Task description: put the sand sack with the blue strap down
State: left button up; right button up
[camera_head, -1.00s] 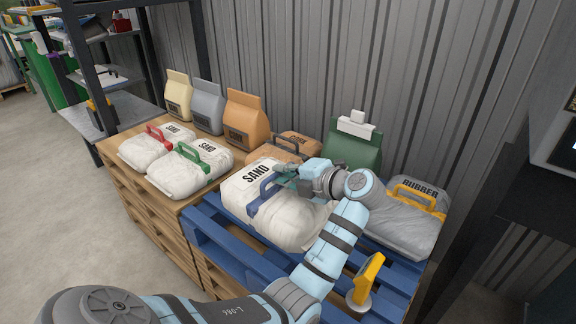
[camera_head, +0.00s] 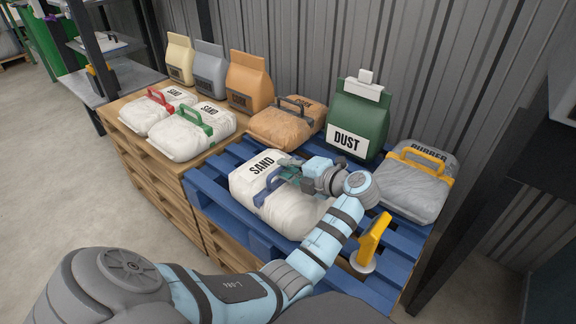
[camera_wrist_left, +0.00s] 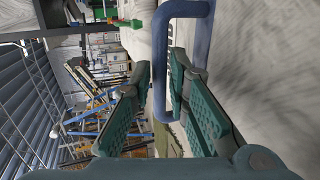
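The white sand sack with the blue strap (camera_head: 291,215) is at the front left of the blue pallet (camera_head: 212,196), label up. It appears to lie on the slats; its underside is hidden. My left gripper (camera_head: 287,176) is at the strap from the right. In the left wrist view the blue strap (camera_wrist_left: 161,70) runs between the two green-padded fingers (camera_wrist_left: 160,85), whose tips are close on either side of it. My right gripper is not in view.
A green dust bag (camera_head: 356,118), grey rubber sack (camera_head: 411,182) and yellow-handled tool (camera_head: 371,241) share the pallet. A brown sack (camera_head: 282,125) lies behind. Sacks with red (camera_head: 147,112) and green straps (camera_head: 186,144) lie left. Slats around the sand sack are bare.

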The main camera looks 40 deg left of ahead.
pick_arm(q)
jog(key=shift+o, duration=1.1)
jog(key=shift+r, duration=0.1)
jog(key=shift+d+r, duration=0.1)
jog(key=shift+d, duration=0.2)
jog(key=p+v, duration=0.1)
jog(key=v, duration=0.6)
jog(key=shift+p, duration=0.3)
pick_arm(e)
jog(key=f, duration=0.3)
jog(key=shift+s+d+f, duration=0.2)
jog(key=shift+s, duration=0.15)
